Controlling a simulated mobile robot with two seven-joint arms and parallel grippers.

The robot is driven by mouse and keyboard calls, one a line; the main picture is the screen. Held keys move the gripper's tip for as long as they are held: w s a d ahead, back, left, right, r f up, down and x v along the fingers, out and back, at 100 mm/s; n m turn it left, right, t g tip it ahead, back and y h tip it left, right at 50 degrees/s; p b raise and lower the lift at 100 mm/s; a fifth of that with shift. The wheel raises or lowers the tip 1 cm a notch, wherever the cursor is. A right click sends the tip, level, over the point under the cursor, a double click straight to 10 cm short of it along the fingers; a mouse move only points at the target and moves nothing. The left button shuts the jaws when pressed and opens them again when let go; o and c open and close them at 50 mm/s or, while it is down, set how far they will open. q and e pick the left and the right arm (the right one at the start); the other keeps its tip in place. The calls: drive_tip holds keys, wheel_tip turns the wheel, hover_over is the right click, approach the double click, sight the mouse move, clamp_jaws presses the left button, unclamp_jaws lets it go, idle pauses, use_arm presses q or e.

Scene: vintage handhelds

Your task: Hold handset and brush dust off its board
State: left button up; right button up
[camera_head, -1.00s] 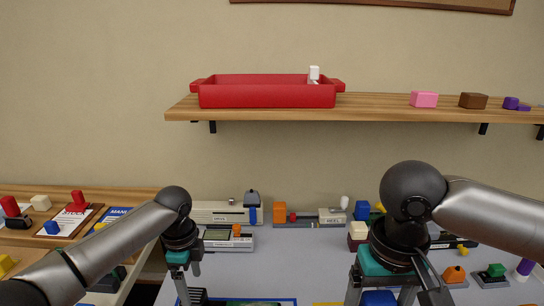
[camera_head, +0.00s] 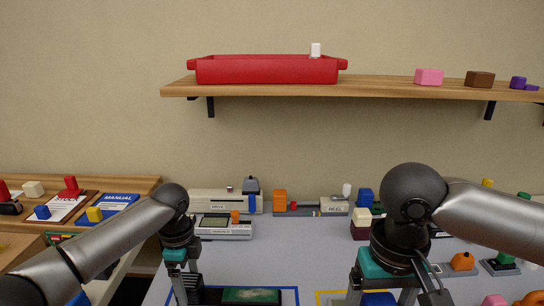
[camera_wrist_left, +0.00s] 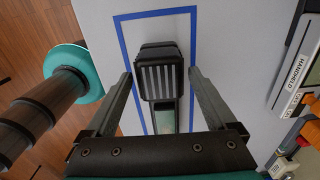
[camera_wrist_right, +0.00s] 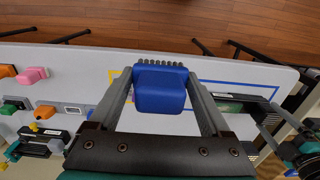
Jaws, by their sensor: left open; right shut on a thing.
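The handset lies on the grey table, inside a blue taped outline; its green board (camera_head: 252,295) shows at the bottom of the head view. In the left wrist view its dark, ribbed end (camera_wrist_left: 160,82) lies between the spread fingers of my left gripper (camera_wrist_left: 160,88). I see a gap on both sides, so the left gripper is open around it. My right gripper (camera_wrist_right: 160,95) is shut on a blue brush (camera_wrist_right: 160,90), whose dark bristles point away from the hand. In the right wrist view the handset's board (camera_wrist_right: 228,106) lies right of the brush, apart from it.
A grey handheld unit (camera_head: 224,227) and a long pale device (camera_head: 215,201) stand at the back of the table. Small blocks and parts stand at the back right. A red tray (camera_head: 265,70) is on the wall shelf. A yellow taped outline (camera_head: 326,296) adjoins the blue one.

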use_arm(q)
drive_tip(key=shift+f, duration=1.35)
clamp_jaws()
drive_tip(key=shift+f, duration=0.1)
idle(0.4)
